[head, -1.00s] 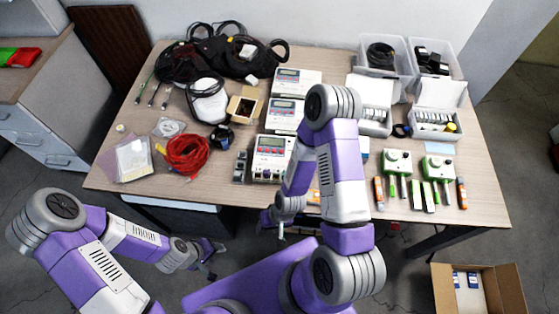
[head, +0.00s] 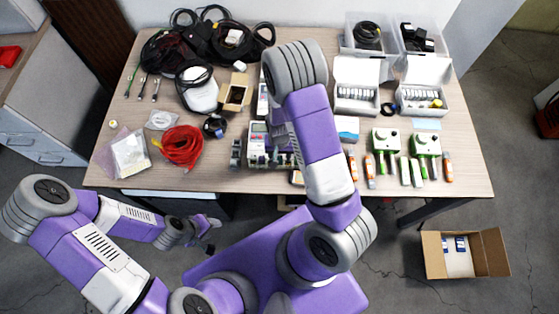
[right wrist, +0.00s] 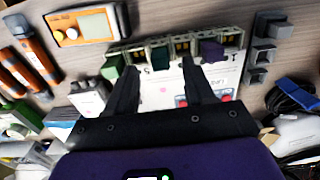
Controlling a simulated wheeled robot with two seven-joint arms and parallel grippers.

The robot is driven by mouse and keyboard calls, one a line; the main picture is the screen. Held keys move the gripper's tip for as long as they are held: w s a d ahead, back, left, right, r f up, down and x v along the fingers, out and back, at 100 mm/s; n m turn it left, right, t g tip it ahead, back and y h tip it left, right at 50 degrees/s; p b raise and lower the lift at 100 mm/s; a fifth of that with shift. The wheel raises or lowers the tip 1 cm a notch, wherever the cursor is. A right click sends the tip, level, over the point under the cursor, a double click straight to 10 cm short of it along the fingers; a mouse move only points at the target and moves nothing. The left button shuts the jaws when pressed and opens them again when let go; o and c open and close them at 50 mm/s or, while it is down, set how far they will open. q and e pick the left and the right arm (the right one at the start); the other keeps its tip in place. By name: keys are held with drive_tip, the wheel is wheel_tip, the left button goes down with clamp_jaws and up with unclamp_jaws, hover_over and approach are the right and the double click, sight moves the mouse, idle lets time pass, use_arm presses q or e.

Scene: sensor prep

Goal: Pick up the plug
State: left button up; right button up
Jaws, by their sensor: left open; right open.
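In the right wrist view, a green plug-like block (right wrist: 113,68), a teal one (right wrist: 160,57) and a purple one (right wrist: 211,51) sit in a row of terminal slots along the edge of a white device (right wrist: 225,78). I cannot tell which is the task's plug. My right gripper (right wrist: 158,72) is open, its fingers spread over the device with the teal block between them in the picture; contact is not clear. In the head view my arm mostly hides this gripper over the device (head: 257,142). My left gripper (head: 209,249) hangs empty in front of the table at the left.
Small grey blocks (head: 236,152) stand left of the device. A red cable coil (head: 182,148) lies further left. Orange tools (head: 369,170) and green-white sensors (head: 386,140) are to the right. Boxes (head: 357,82) stand behind. A cardboard box (head: 433,256) is on the floor.

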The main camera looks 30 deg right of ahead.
sight(279, 159)
wheel_tip(279, 159, down, 3)
drive_tip(key=shift+f, duration=0.2)
drive_tip(key=shift+c, duration=0.3)
clamp_jaws()
drive_tip(key=shift+r, duration=0.1)
